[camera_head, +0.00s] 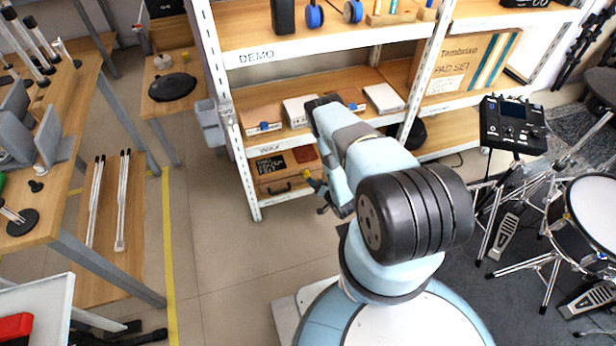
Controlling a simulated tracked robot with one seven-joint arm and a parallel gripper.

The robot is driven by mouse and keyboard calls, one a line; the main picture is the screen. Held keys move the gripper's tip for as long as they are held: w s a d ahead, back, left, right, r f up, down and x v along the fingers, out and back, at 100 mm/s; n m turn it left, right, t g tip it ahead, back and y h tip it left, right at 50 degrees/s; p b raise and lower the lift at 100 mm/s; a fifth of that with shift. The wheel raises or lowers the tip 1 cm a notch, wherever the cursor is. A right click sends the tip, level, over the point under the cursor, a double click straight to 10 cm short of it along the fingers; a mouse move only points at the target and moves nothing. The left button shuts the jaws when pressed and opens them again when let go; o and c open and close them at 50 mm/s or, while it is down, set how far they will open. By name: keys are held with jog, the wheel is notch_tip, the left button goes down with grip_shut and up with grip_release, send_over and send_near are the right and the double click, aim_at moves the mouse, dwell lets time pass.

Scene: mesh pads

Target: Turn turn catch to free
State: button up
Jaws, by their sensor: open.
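A grey box (209,123) is fixed to the left upright of the shelf rack, with a small pale fitting (226,113) on its right side. The fitting may be the turn catch, but it is too small to tell its shape or how it is turned. My gripper (318,192) is small and partly hidden by my arm. It is open, low in front of the rack and to the right of and below the grey box, well apart from it. I see nothing held in it.
The shelf rack (290,51) carries boxes and a wooden case (285,172) on its lower shelf. A workbench (62,130) stands at left. A drum kit (585,215) and its stands fill the right. The floor (235,260) between the bench and my base is clear.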

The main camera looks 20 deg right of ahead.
aim_at(308, 176)
jog(key=x, duration=0.7)
jog(key=shift+w+a+f, duration=0.1)
jog(key=shift+w, duration=0.1)
jog(key=shift+c, duration=0.2)
jog(key=c, duration=1)
